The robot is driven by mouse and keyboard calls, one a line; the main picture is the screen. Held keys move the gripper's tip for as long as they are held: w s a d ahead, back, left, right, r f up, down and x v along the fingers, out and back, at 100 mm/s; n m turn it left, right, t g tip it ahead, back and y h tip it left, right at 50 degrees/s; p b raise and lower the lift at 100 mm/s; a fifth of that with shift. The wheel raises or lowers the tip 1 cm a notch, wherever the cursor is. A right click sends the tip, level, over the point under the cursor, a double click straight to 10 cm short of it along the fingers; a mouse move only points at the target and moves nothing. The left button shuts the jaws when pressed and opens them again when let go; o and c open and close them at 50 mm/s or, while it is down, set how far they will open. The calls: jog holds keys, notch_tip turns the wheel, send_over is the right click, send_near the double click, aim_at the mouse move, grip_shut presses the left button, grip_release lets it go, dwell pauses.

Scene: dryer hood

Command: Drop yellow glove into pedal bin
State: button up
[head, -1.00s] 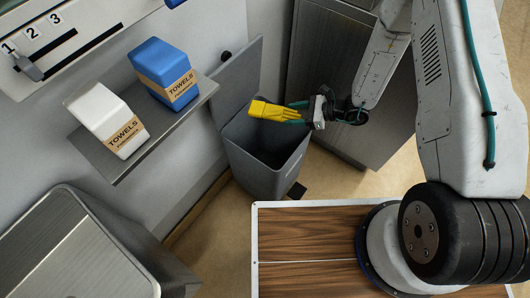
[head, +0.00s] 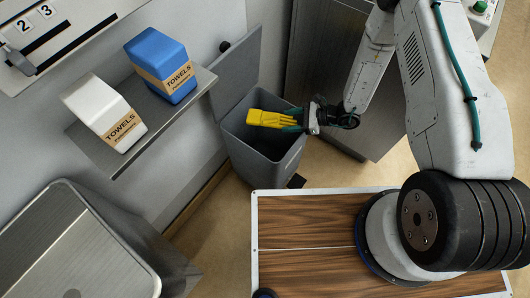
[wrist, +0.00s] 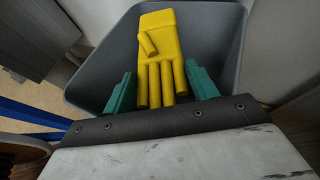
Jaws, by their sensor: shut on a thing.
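The yellow glove (head: 268,119) is held by my gripper (head: 293,120) over the open mouth of the grey pedal bin (head: 262,170). In the wrist view the glove (wrist: 159,40) points its fingers back toward my gripper (wrist: 160,88), between the two green fingers. The bin's rim (wrist: 226,70) surrounds the glove in that view. The bin's lid (head: 238,75) stands raised against the wall side. How far the glove is above the rim, or below it, I cannot tell exactly.
A steel shelf (head: 150,133) left of the bin bears a blue towel pack (head: 160,65) and a white towel pack (head: 98,105). A grey cabinet (head: 320,60) stands behind the bin. A steel unit (head: 75,250) is at lower left.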

jog(key=o, duration=1.1)
jog(key=shift+c, duration=0.2)
jog(key=shift+v, duration=3.9)
